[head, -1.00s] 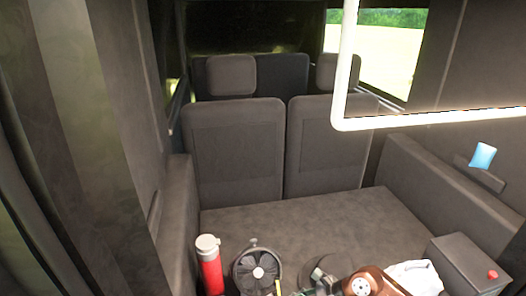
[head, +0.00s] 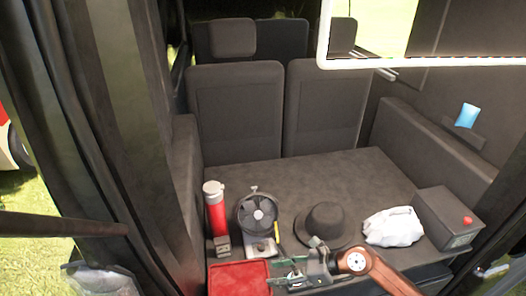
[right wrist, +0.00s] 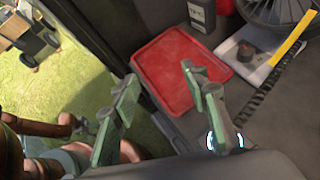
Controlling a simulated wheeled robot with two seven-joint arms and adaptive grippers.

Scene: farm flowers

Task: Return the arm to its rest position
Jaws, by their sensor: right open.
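My right gripper (head: 286,274) is above the front edge of the vehicle's cargo floor, beside the red tray. Its brown arm comes in from the lower right. In the right wrist view its two green fingers (right wrist: 160,80) are spread apart with nothing between them. They are over the near part of the red tray (right wrist: 165,97). My left gripper is not in the head view.
On the cargo floor (head: 345,170) are a red cylinder (head: 217,215), a fan (head: 257,215), a dark hat (head: 325,225), a white bag (head: 392,228) and a dark box (head: 447,217). The red tray (head: 238,278) lies at the front edge. Grass is outside.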

